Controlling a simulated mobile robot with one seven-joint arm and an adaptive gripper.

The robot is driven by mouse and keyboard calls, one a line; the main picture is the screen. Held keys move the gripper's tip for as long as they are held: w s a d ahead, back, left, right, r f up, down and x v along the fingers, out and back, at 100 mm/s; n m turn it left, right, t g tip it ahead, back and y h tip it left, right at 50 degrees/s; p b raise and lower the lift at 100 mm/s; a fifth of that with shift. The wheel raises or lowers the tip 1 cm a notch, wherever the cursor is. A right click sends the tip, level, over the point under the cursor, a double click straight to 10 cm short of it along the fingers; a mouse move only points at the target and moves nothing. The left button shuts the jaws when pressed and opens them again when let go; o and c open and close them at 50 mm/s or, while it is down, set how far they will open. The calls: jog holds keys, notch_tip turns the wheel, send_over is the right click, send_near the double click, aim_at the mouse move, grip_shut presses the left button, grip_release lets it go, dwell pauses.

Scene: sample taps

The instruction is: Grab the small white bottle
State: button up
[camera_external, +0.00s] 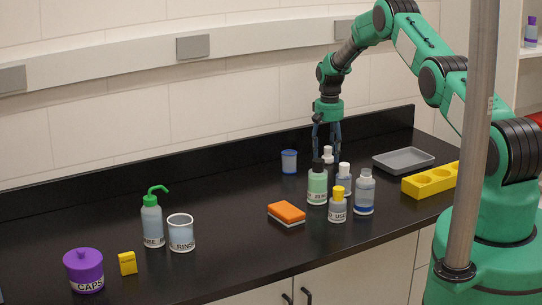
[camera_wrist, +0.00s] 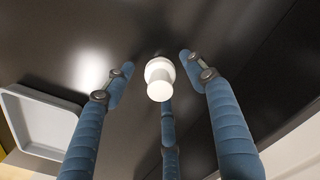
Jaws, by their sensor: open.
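The small white bottle (camera_external: 328,155) stands upright on the black counter, towards the back, behind the group of other bottles. In the wrist view the white bottle (camera_wrist: 159,80) is seen from above, its round cap towards me. My gripper (camera_external: 327,142) points down over it. In the wrist view my gripper (camera_wrist: 156,68) has its blue fingers spread around the bottle, one on each side and one at the near side. Gaps show beside the bottle at the left and right fingers. The contact at the near finger cannot be told.
Close in front stand a green-liquid bottle (camera_external: 317,190), a white-capped bottle (camera_external: 344,184), a clear bottle (camera_external: 364,196) and a yellow-capped bottle (camera_external: 338,210). A blue cup (camera_external: 289,163) is left. A grey tray (camera_external: 403,158) and yellow rack (camera_external: 424,186) are right. The back edge (camera_external: 235,148) is raised.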

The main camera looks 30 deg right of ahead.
aim_at(328, 147)
dwell(0.5)
jog(key=c, duration=1.3)
jog(key=shift+o, duration=0.2)
jog(key=shift+s+r+b, duration=0.1)
jog(key=shift+r+b, duration=0.2)
jog(key=shift+r, duration=1.55)
jog(key=s+a, duration=0.1)
jog(key=s, duration=0.4)
jog(key=s+a+r, duration=0.1)
jog(key=s, duration=0.4)
jog(key=s+a+b, duration=0.1)
jog(key=s, duration=0.4)
jog(key=shift+s+a+r, duration=0.15)
jog(key=shift+s+a, duration=0.05)
jog(key=shift+s, duration=0.05)
